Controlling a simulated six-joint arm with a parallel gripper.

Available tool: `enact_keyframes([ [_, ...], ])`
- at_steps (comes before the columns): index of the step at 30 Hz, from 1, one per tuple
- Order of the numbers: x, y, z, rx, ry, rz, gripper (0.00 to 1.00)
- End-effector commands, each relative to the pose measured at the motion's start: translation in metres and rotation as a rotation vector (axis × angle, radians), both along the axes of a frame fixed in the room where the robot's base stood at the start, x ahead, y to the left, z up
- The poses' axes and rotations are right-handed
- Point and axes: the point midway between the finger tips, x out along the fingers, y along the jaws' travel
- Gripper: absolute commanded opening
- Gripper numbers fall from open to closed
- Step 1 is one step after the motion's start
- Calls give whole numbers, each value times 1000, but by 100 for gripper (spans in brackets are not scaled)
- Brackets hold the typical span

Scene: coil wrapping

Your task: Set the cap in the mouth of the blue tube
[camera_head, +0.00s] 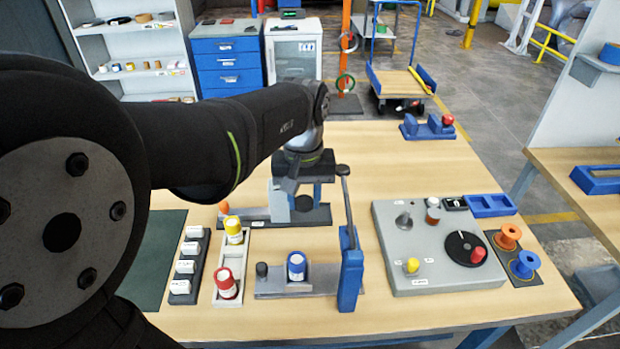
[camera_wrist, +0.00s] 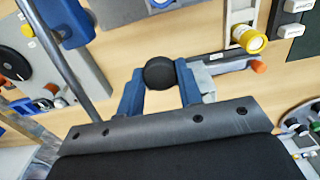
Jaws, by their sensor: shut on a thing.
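The cap is a round black piece (camera_wrist: 159,72) between the two blue fingers of my gripper (camera_wrist: 160,86) in the wrist view. The fingers are shut on it from both sides. In the head view my gripper (camera_head: 303,192) hangs over the rear grey fixture, and a dark round shape (camera_head: 303,203) shows at its lower end. The blue tube (camera_head: 297,267), with a white label, stands upright on the front grey fixture, nearer the camera than my gripper. My gripper is apart from the tube. I cannot see into its mouth clearly.
A blue post (camera_head: 350,270) with a tall dark lever (camera_head: 345,200) stands just right of the tube. A black knob (camera_head: 262,270) is left of it. A white rack (camera_head: 232,265) holds yellow and red tubes. A grey panel (camera_head: 420,285) with knobs lies right.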

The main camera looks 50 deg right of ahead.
Motion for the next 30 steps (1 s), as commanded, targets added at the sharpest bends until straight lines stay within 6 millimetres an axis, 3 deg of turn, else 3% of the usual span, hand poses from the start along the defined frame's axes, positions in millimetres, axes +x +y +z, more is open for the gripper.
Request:
enact_keyframes([
  [3, -16, 28, 2, -2, -1, -28, 12],
  [9, -32, 55, 1, 0, 0, -57, 12],
  [23, -35, 63, 0, 0, 0, -66, 12],
  [30, -35, 62, -10, 3, 1, -66, 12],
])
